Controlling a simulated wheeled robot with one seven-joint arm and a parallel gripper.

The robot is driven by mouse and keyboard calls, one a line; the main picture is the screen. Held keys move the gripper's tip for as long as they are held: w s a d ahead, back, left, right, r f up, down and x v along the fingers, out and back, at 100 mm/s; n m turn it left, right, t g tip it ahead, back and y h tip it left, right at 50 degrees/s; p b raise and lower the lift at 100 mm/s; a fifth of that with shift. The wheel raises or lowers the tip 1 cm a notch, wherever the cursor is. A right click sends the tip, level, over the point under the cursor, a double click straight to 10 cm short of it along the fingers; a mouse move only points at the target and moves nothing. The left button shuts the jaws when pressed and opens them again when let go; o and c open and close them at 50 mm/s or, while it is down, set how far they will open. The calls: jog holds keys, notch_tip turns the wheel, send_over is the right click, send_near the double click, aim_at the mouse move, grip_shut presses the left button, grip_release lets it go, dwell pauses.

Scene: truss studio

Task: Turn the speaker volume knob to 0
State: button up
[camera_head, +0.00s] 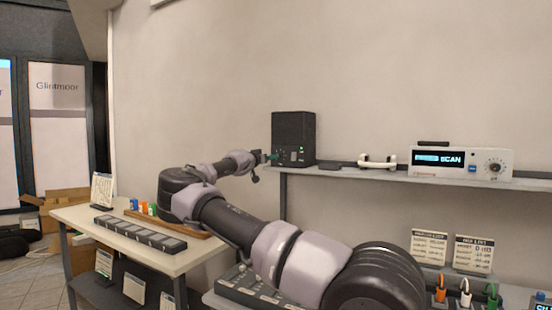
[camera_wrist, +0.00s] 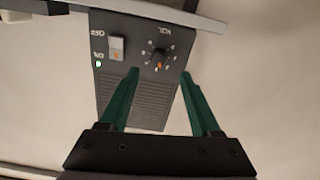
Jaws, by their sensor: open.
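The dark speaker (camera_head: 294,132) stands at the left end of the wall shelf. In the wrist view its front panel (camera_wrist: 118,22) appears upside down. The black volume knob (camera_wrist: 158,54) has a ring of pale marks around it and an orange mark at its lower edge in the picture. The "VOL" label is upside down above it. I cannot read the setting. My gripper (camera_wrist: 160,75) is open and empty. Its green fingertips lie below the knob on either side in the picture, and it also shows at the speaker's front in the head view (camera_head: 270,157). Contact is not visible.
A switch (camera_wrist: 116,47) and a lit green light (camera_wrist: 98,64) sit beside the knob. The shelf (camera_head: 400,177) also carries a white handle-like object (camera_head: 378,162) and a white radio-like unit (camera_head: 461,161). A table (camera_head: 88,216) stands at left.

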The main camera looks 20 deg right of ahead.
jog(key=x, duration=0.6)
jog(key=shift+w+d, duration=0.15)
jog(key=shift+d, duration=0.2)
grip_shut()
